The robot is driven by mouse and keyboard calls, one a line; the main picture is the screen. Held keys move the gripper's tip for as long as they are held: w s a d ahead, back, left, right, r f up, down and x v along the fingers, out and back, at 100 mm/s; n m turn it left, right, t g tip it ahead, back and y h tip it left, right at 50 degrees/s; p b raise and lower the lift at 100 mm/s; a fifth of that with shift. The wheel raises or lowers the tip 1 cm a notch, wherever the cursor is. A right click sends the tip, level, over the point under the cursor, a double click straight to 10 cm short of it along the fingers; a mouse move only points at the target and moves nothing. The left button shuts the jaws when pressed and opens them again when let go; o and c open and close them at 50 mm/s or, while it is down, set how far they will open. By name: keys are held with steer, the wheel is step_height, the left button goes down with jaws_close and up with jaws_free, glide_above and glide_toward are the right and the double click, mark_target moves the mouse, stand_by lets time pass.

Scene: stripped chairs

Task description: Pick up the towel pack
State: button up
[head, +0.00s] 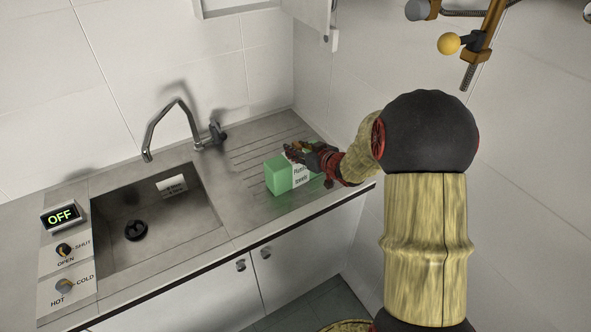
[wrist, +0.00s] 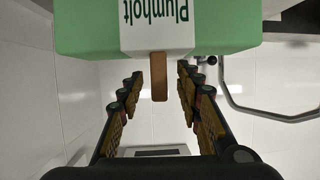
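The towel pack (head: 279,176) is a green box with a white printed label band, lying on the ribbed drainboard right of the sink. In the wrist view the pack (wrist: 90,28) fills the top, its label upside down. A narrow brown piece (wrist: 160,78) shows below the label, between my fingers; I cannot tell what it belongs to. My gripper (head: 297,152) is at the pack's upper right side and hides part of it. In the wrist view my gripper's fingers (wrist: 160,88) are spread apart, with no pack clearly between them. Contact cannot be told.
The sink basin (head: 160,222) lies left of the pack, with a curved faucet (head: 172,112) behind. A control panel (head: 62,250) with an OFF display is at far left. A wall stands close on the right, with a brass pipe fitting (head: 482,42). The drainboard (head: 262,143) behind the pack is clear.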

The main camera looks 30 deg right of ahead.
steer(key=shift+w+f, duration=0.3)
steer(key=shift+w, duration=0.3)
steer(key=shift+c, duration=0.2)
steer(key=c, duration=0.8)
steer(key=shift+r, duration=0.1)
jaws_close()
